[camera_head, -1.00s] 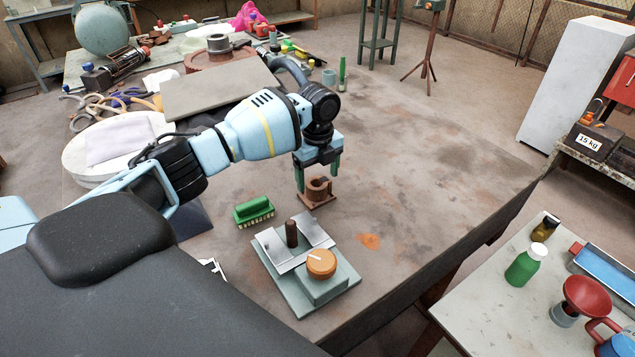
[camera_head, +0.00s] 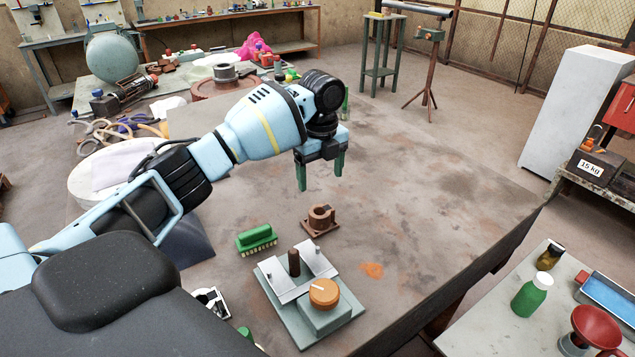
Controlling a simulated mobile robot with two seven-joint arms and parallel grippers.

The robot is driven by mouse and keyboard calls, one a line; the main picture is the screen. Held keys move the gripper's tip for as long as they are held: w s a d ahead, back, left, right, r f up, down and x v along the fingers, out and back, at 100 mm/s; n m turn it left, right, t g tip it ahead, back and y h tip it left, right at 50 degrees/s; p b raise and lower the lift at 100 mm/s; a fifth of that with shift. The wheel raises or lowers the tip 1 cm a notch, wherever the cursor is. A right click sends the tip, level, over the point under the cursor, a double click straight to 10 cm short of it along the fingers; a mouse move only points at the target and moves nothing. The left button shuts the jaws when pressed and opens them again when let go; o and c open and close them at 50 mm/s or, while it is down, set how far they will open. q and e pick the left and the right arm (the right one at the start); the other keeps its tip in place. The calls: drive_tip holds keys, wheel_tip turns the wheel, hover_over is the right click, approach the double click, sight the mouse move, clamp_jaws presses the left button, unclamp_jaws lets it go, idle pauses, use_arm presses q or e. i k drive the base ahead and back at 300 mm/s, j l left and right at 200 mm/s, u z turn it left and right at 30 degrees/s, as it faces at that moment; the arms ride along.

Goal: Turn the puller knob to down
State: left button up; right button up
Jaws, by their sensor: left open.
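The puller (camera_head: 281,275) is a grey-green base with two light metal plates and a dark brown upright post (camera_head: 294,262). Its orange round knob (camera_head: 326,295) sits on a raised block at the front right, with a pale pointer line that points left in the picture. My left gripper (camera_head: 321,178) has green fingers pointing down, spread apart with nothing between them. It hangs above the table, farther back than the knob and well apart from it. My right gripper is not in view.
A rusty brown ring on a square base (camera_head: 320,219) stands between the gripper and the puller. A green brush (camera_head: 257,238) lies left of the puller. A side table (camera_head: 480,318) with a green bottle (camera_head: 531,295) stands at right.

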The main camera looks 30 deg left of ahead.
sight(324, 294)
drive_tip(key=u, duration=1.15)
